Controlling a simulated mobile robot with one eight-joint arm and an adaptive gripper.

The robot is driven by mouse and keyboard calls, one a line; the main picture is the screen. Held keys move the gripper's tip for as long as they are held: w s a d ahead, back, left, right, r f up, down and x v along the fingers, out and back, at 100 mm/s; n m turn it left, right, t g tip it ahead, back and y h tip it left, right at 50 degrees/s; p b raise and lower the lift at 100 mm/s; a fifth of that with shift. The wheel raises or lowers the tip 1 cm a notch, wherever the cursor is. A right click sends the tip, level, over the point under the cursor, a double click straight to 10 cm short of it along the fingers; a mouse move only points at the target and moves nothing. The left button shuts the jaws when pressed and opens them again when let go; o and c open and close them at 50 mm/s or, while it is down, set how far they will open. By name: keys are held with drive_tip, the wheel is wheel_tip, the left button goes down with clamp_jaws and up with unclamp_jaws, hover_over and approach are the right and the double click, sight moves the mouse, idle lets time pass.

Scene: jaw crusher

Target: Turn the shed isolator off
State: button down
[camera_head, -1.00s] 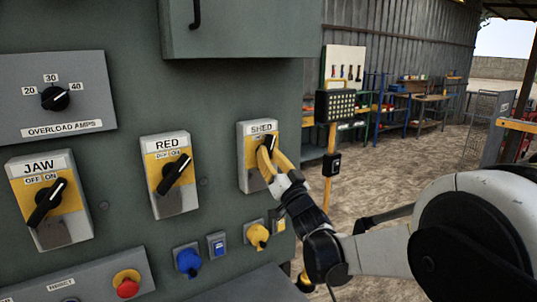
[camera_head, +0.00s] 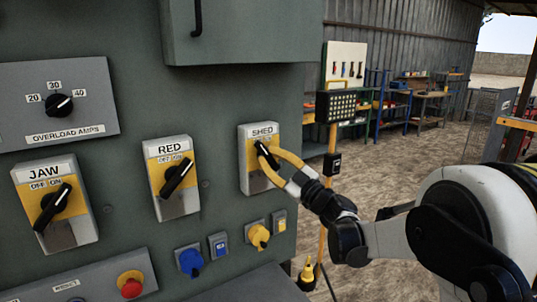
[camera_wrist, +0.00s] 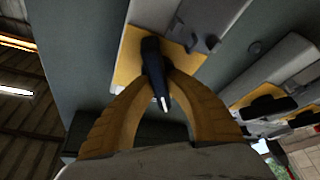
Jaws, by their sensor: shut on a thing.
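The shed isolator (camera_head: 254,179) is a grey box with a yellow plate under a SHED label, at the right of the green panel. Its black handle (camera_head: 267,155) slants from upper left to lower right, its upper end towards the left, OFF side. My gripper (camera_head: 273,162), with yellow fingers, reaches it from the lower right and is shut on the handle. In the wrist view the dark handle (camera_wrist: 154,68) stands between both finger tips, its white mark towards the camera. The fingers hide part of the plate.
The RED isolator (camera_head: 172,180) and JAW isolator (camera_head: 54,203) stand to the left, handles slanting to the upper right. Below are a yellow knob (camera_head: 258,236), a blue knob (camera_head: 190,261) and a red button (camera_head: 130,284). A yellow post (camera_head: 325,215) stands right.

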drive_tip(key=shift+n+g+p, duration=0.35)
drive_tip(key=shift+n+g, duration=0.25)
drive_tip(key=shift+n, duration=0.7)
drive_tip(key=shift+y, duration=0.3)
drive_tip(key=c, duration=1.3)
unclamp_jaws()
drive_tip(key=shift+c, duration=0.2)
drive_tip(key=v, duration=1.2)
drive_tip(key=shift+r, duration=0.1)
